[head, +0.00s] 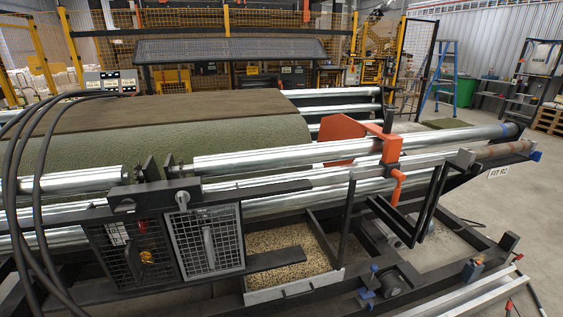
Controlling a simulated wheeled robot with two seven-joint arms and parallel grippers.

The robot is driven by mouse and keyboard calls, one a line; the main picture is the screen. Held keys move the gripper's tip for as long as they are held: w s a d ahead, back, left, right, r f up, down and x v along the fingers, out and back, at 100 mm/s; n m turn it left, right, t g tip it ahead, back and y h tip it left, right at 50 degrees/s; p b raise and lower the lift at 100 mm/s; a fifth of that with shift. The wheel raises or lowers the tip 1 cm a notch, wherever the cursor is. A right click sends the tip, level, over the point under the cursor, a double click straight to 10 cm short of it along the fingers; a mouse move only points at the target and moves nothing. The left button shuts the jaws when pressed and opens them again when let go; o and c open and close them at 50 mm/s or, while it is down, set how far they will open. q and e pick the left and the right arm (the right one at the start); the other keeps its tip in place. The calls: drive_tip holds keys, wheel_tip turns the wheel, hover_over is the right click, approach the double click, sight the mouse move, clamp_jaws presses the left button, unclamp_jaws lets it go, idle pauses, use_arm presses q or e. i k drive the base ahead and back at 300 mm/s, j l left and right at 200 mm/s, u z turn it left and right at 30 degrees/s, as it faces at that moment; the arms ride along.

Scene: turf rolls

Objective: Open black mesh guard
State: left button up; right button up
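A black mesh guard (112,262) hangs at the lower left front of the turf machine, under a dark horizontal beam. It looks closed, with a white label and an orange-yellow part showing at or behind its mesh. A grey-framed mesh guard (190,262) with a light handle sits right beside it and also looks closed. A wide dark mesh panel (230,49) stands tilted at the back of the machine, above the turf. Neither of my grippers can be made out in the head view.
Green turf (240,135) lies over the machine behind the silver rollers (270,157). Black cables hang down the left side, close to the guards. A tray of grain-like pellets (285,250) is right of the guards. An orange bracket (340,140) stands over the rollers. Open concrete floor lies right.

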sight(131, 248)
drive_tip(key=u, duration=1.3)
